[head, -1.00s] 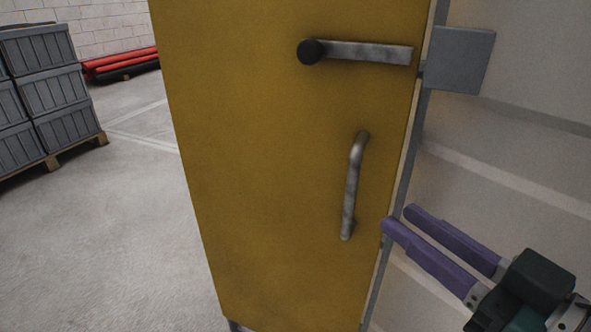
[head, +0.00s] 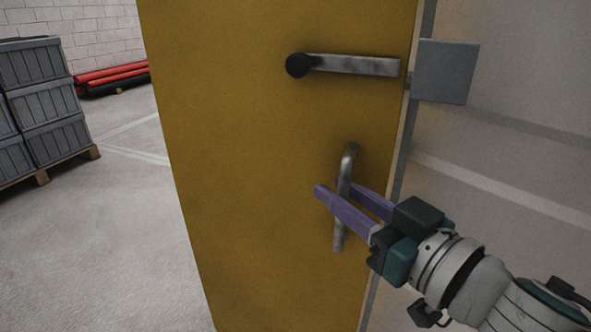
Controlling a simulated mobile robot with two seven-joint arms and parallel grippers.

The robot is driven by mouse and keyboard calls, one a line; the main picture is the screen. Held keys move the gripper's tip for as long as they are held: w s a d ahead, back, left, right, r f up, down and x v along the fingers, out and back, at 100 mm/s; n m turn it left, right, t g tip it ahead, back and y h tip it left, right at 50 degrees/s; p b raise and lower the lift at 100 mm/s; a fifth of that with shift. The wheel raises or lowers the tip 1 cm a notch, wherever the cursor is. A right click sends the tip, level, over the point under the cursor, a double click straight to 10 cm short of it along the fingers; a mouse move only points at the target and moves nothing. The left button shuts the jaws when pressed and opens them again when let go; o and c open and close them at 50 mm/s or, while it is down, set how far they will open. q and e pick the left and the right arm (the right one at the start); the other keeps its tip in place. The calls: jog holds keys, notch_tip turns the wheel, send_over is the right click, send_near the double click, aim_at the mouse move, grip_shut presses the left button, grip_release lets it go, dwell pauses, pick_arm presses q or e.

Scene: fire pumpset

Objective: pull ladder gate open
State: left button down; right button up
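The gate is a yellow panel (head: 240,180) filling the middle of the head view. It carries a curved metal pull handle (head: 348,163) at lower right and a lever latch (head: 350,64) with a black knob above. My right gripper (head: 335,192) reaches in from the lower right. Its two purple fingers lie across the pull handle, one on each side of the bar, with a gap between them. I cannot tell whether they touch it. The fingers hide a short middle part of the handle. My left gripper is not in view.
A grey plate (head: 445,72) sticks out at the gate's right edge, beside the latch. A pale wall (head: 520,170) stands to the right. Grey crates (head: 45,100) on a pallet and red pipes (head: 112,75) stand at far left. The concrete floor at left is clear.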

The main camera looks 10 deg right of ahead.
grip_shut()
dwell(1.3)
